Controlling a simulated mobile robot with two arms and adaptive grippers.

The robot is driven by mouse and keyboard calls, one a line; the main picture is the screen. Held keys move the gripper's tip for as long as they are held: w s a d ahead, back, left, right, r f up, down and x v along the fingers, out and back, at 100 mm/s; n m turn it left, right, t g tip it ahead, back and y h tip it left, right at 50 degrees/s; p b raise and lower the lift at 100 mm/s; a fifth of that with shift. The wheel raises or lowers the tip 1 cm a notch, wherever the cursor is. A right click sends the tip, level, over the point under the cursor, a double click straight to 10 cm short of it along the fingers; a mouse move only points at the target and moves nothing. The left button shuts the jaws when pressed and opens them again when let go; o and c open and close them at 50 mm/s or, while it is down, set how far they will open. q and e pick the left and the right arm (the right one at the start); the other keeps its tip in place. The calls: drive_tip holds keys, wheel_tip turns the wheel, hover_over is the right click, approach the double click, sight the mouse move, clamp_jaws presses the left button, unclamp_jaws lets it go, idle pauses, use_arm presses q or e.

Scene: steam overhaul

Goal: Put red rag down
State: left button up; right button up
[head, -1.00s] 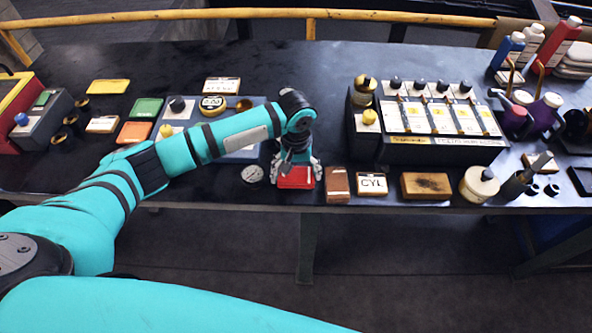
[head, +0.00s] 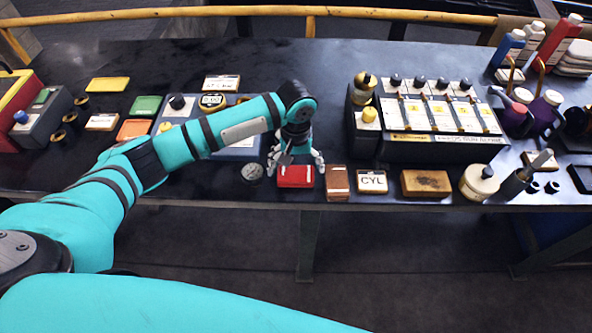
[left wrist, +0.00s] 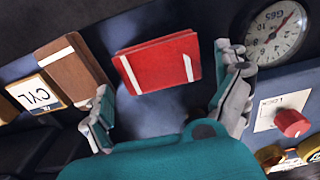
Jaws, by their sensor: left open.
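My left gripper (head: 296,158) is above and just behind the rag in the head view, pointing down. Its fingers (left wrist: 168,95) are spread apart in the left wrist view, with the rag beyond the tips and nothing held. My right gripper is not in view.
A brown folded block (head: 338,184) lies just right of the rag, followed by a CYL card (head: 372,181). A round gauge (head: 252,171) lies to the left. A black rack (head: 430,147) stands behind right. The bench's front edge is close to the rag.

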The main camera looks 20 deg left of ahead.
sight(296, 172)
use_arm(q)
wheel_tip(296, 172, up, 10)
drive_tip(key=shift+b, duration=0.4)
drive_tip(key=shift+f, duration=0.1)
